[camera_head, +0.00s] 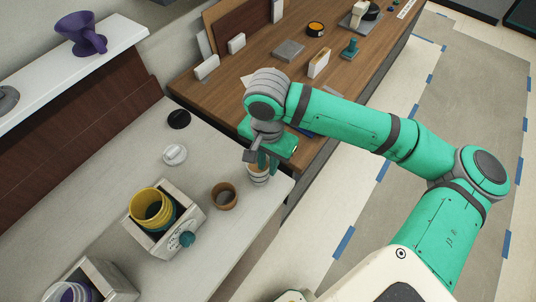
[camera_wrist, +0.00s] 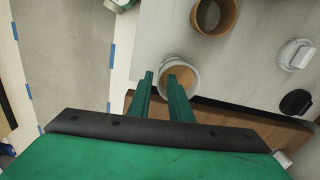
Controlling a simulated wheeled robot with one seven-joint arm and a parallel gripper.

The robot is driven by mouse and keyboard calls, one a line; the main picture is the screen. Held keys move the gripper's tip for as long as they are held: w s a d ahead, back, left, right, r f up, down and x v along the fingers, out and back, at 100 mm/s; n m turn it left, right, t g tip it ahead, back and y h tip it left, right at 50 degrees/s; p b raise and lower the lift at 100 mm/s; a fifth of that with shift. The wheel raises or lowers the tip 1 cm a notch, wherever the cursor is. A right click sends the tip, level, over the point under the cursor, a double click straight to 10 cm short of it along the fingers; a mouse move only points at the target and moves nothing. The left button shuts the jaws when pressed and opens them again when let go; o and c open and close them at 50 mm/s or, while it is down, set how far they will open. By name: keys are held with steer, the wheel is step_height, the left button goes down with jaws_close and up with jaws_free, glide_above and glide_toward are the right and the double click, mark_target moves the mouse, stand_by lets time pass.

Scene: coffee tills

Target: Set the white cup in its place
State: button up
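The white cup (camera_head: 258,178) has a brownish inside and stands upright near the counter's right corner, partly covered by my gripper. My gripper (camera_head: 266,163) is over it, pointing down. In the wrist view the fingers of my gripper (camera_wrist: 160,77) are apart at the near left side of the white cup (camera_wrist: 190,88). The right finger overlaps the cup's opening and the left finger lies outside it. I cannot tell whether either finger touches the wall. No marked place for the cup is clear to me.
A brown cup (camera_head: 224,196) stands just left of the white cup. A crate (camera_head: 158,245) holds yellow cups (camera_head: 150,205); another crate (camera_head: 112,283) holds purple ones. A white lid (camera_head: 175,155) and a black lid (camera_head: 179,119) lie farther back. A wooden desk (camera_head: 230,85) adjoins behind.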

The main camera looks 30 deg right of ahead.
steer(key=shift+r, duration=0.1)
jaws_close()
steer(key=shift+w+a+r, duration=0.1)
steer(key=shift+w+r, duration=0.15)
steer(key=shift+r, duration=0.35)
steer(key=shift+s+r, duration=0.15)
steer(key=shift+s, duration=0.05)
steer(key=shift+s+d+t, duration=0.15)
steer(key=shift+d+t, duration=0.1)
steer(key=shift+t, duration=0.05)
steer(key=shift+r, duration=0.15)
